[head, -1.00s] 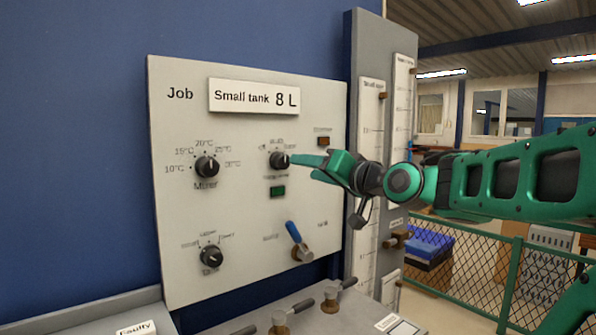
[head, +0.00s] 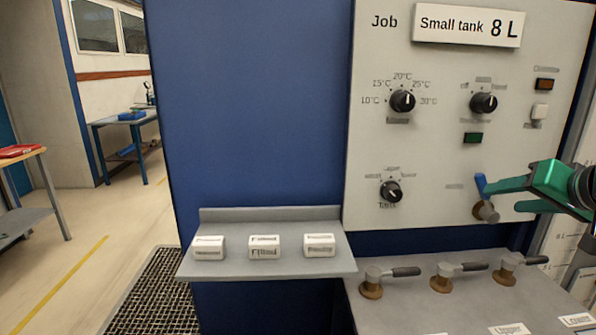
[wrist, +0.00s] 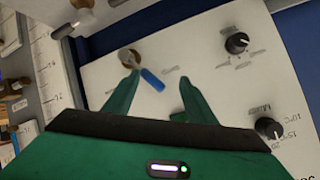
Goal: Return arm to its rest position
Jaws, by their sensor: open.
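My gripper (head: 503,197) is at the right of the picture, in front of the grey control panel (head: 440,130). It is open, with one finger tip close to the blue-handled lever (head: 481,184) low on the panel. In the wrist view the two green fingers of my gripper (wrist: 159,78) are spread apart. The blue handle (wrist: 152,80) shows between and beyond the tips, and I see nothing gripped. Whether a finger touches the handle I cannot tell. Most of my arm is outside the head view.
The panel carries a temperature knob (head: 402,101), an upper right knob (head: 484,103) and a lower knob (head: 391,192). Several brass valves with dark handles (head: 447,274) stand on the ledge below. A shelf (head: 190,268) holds three white blocks (head: 264,246). Open floor lies left.

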